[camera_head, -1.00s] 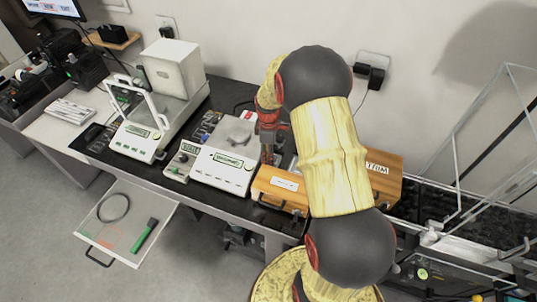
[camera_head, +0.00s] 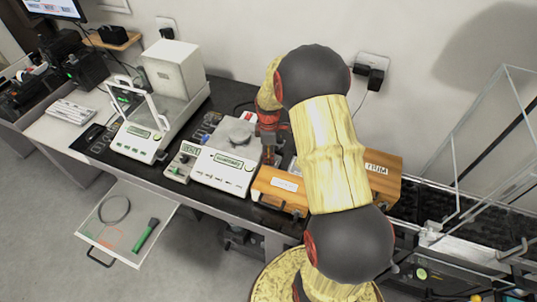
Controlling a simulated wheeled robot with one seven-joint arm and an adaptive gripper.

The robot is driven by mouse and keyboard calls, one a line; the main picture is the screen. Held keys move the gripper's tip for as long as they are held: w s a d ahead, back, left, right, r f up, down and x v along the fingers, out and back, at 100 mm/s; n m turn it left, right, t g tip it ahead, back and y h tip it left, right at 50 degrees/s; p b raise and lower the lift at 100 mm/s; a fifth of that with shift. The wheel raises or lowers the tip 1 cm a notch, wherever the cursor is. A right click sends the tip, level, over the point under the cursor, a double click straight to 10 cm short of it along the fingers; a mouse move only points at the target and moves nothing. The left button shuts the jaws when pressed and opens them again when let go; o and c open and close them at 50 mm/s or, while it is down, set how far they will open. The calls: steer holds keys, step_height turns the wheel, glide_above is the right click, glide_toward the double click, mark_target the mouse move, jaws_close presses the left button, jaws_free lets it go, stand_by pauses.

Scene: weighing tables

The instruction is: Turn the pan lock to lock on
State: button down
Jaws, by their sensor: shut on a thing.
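My gripper (camera_head: 269,157) points down at the balance's right side, in the narrow space before the wooden box. It is shut on a small part there, which I take to be the pan lock. The fingers and wrist hide most of that part, so its position and markings cannot be read.
A wooden box (camera_head: 272,194) with a label and handles stands close to the right of my gripper. A glass-shielded balance (camera_head: 133,141) and a small panel with a green lever (camera_head: 179,168) are to the left. An open drawer (camera_head: 105,222) juts out at lower left.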

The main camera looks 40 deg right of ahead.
steer(key=c, duration=1.5)
jaws_free()
steer(key=shift+w, duration=0.1)
